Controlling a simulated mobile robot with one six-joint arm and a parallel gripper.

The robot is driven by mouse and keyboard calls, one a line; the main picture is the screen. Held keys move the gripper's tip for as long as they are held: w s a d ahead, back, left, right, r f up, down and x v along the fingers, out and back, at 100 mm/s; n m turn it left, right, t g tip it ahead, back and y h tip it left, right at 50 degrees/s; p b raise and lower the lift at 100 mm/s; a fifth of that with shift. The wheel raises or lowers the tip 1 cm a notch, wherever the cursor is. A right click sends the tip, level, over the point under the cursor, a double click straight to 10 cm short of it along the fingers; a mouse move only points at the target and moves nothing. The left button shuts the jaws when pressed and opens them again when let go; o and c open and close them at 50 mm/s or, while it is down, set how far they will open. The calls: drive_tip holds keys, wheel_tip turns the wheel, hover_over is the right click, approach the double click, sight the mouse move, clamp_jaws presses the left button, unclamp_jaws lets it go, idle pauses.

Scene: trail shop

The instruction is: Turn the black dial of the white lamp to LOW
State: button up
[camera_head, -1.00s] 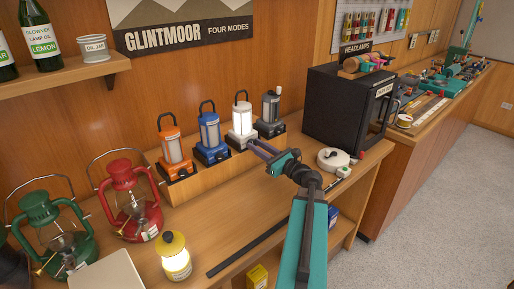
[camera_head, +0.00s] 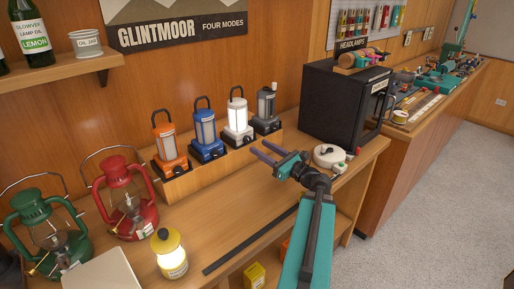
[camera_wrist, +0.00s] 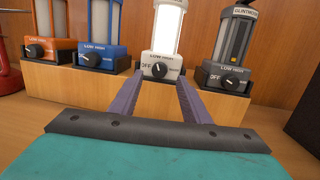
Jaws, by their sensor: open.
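The white lamp (camera_head: 237,117) is lit and stands on a wooden step on the bench. Its black dial (camera_wrist: 159,69) is on the front of its base, with OFF printed at left and LOW and HIGH above. The dial's white mark seems to point up and left; its exact setting is too small to tell. My gripper (camera_head: 257,147) is open and empty, in front of the white lamp and apart from it. In the wrist view its two purple fingers (camera_wrist: 160,82) point at the base, one on each side of the dial.
An orange lamp (camera_head: 168,147) and a blue lamp (camera_head: 206,136) stand left of the white one, a grey lamp (camera_head: 265,110) right. A black cabinet (camera_head: 335,104) and a white round object (camera_head: 328,156) are at right. Red (camera_head: 128,195) and green lanterns (camera_head: 48,231) stand at left.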

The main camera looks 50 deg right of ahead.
drive_tip(key=s+f+p, duration=0.1)
drive_tip(key=s+p, duration=0.5)
drive_tip(key=s, duration=0.3)
idle(0.6)
idle(0.8)
